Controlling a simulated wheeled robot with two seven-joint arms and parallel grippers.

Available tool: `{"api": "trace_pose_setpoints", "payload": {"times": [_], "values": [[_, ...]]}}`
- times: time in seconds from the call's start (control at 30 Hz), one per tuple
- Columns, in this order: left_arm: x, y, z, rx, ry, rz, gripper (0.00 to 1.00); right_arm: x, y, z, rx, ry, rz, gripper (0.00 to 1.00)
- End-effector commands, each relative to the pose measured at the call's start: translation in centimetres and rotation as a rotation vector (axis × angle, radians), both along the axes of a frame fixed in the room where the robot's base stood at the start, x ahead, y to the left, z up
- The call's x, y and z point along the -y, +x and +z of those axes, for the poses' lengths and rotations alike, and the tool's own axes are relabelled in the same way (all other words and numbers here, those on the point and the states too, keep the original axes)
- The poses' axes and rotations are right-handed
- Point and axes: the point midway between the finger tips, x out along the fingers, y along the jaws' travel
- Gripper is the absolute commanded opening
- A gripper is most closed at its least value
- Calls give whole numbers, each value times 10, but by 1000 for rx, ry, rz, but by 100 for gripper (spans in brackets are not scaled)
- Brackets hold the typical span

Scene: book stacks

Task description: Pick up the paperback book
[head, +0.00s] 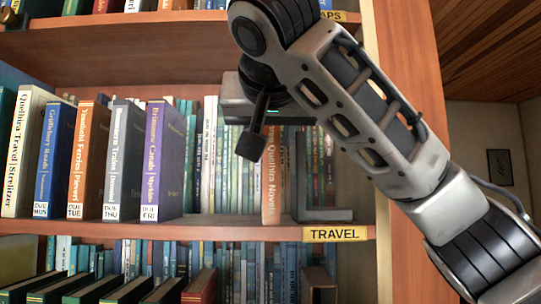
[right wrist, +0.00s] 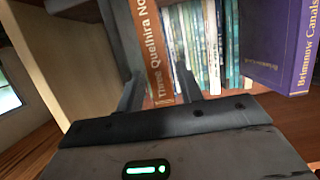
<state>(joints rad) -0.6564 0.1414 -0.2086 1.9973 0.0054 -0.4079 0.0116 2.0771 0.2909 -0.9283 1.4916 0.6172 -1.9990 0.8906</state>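The paperback book is most likely the thin orange-brown "Quelhira Novels" book (head: 271,185), which stands upright on the middle shelf. Its spine also shows in the right wrist view (right wrist: 152,45). My right gripper (head: 262,128) is in front of the upper part of this book and hides some of it. In the right wrist view, the two dark fingers of the gripper (right wrist: 158,82) stand apart, one on either side of the spine. A gap shows on the right side; contact on the left cannot be told. My left gripper is not in view.
A grey bookend (head: 325,214) stands right of the book. Thin books (head: 208,150) fill the row behind and left. Thick books, including a purple one (head: 163,160), stand further left. The shelf edge bears a "TRAVEL" label (head: 335,234). The orange-brown side panel (head: 410,120) is close to my right arm.

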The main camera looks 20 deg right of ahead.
Motion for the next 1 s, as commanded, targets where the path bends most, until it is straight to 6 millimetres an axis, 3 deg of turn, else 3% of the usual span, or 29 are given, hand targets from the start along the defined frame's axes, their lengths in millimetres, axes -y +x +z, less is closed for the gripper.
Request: {"api": "trace_pose_setpoints", "payload": {"times": [0.47,0.6,0.87,0.9,1.0], "values": [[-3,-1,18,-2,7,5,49,19,48,-14,-3,-2,-5,36],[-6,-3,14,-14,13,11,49,22,62,-20,0,-1,-3,36],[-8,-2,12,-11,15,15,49,22,66,-24,0,0,-2,36],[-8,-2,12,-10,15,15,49,22,66,-23,0,0,-2,34],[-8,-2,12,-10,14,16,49,22,65,-23,0,0,-2,6]]}}
